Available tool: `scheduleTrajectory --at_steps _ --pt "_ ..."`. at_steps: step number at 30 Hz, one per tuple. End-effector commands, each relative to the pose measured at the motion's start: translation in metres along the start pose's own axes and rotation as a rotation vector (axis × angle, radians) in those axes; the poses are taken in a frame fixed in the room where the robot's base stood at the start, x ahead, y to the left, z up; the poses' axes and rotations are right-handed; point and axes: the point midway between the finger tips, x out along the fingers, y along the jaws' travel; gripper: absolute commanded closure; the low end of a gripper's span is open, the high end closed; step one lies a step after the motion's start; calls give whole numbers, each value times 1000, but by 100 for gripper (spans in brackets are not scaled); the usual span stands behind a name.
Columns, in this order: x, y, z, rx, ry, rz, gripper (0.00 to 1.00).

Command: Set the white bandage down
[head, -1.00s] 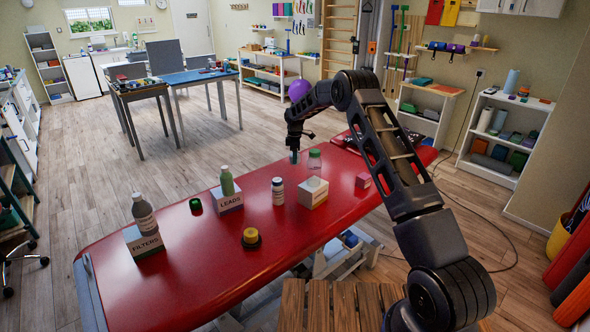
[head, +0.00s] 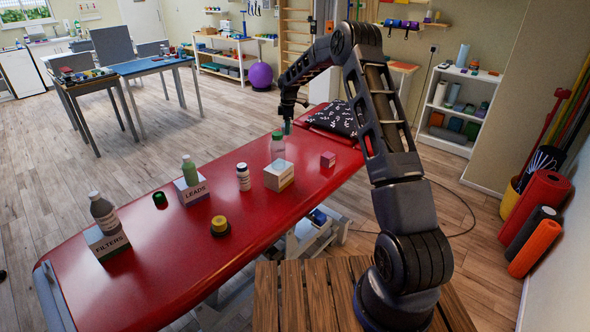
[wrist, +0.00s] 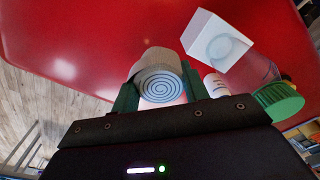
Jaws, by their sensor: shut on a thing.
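The white bandage (wrist: 160,80) is a pale roll with a grey spiral on its end, seen in the wrist view. My gripper (wrist: 158,92) is shut on it, with a green finger on each side. In the head view my gripper (head: 287,128) is over the far part of the red couch (head: 160,240), just behind and right of a clear jar with a green lid (head: 277,147). The bandage cannot be made out there. Red couch surface lies beyond the roll in the wrist view; the gap beneath it cannot be told.
A white bottle (head: 243,177), LEADS box (head: 190,191) and FILTERS box (head: 105,242) are leftward. A dark patterned pillow (head: 333,118) lies at the far end.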

Motion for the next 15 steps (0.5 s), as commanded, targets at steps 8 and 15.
scheduleTrajectory --at_steps 8,15 --pt "-3 -10 41 15 17 2 78" --pt "29 -11 47 16 17 -2 78"
